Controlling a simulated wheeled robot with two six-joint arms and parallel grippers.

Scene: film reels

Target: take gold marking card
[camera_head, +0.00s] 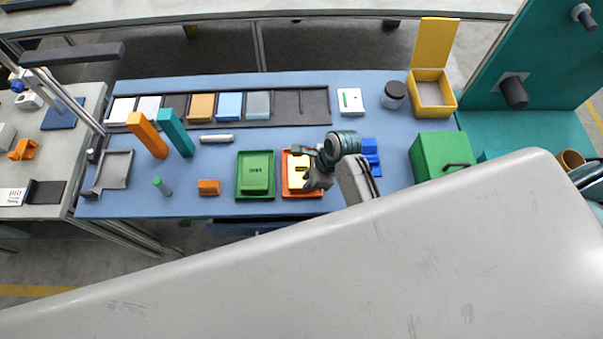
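A pale yellow card with a dark mark, seemingly the gold marking card (296,180), lies in an orange tray (288,192) on the blue table. My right gripper (309,169) is over the right part of this tray, close to the card, and covers part of both. I cannot tell whether its fingers touch the card or how far apart they are. My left gripper is not in view.
Blue parts (371,150) lie right of my gripper. A green box (432,156) and an open yellow box (449,98) stand further right. Orange (148,135) and teal (176,133) uprights stand left.

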